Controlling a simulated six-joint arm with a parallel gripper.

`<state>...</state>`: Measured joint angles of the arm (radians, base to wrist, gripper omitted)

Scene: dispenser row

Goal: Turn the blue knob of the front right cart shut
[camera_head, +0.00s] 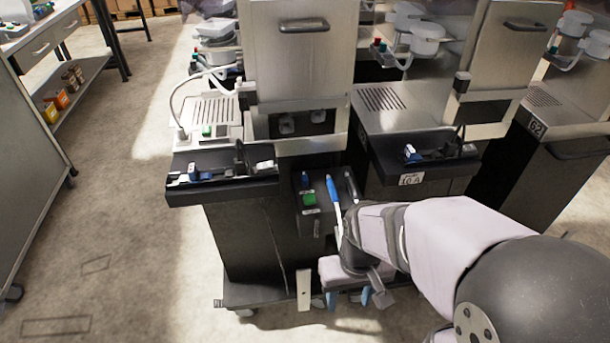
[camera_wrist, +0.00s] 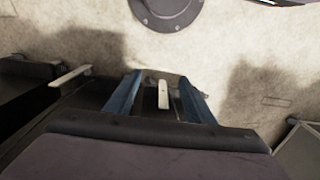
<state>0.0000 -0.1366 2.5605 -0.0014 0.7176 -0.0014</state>
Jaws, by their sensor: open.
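A small blue knob (camera_head: 305,180) sits above a green button (camera_head: 308,198) on the dark front panel of the nearest cart (camera_head: 245,245). I cannot tell its turn angle. My gripper (camera_head: 348,299) is low in front of this cart, below and right of the knob, apart from it. Its two blue fingers are spread and point downward. In the wrist view my gripper (camera_wrist: 161,80) is open with nothing held; a pale bar (camera_wrist: 163,95) shows between the fingers, seemingly beyond them. The knob does not show in the wrist view.
Another cart (camera_head: 395,110) with a dark tray stands to the right, partly behind my arm. A blue and white stick (camera_head: 333,188) is beside the panel. A dark tray (camera_head: 225,190) juts out above left. Bare floor (camera_head: 130,250) lies on the left.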

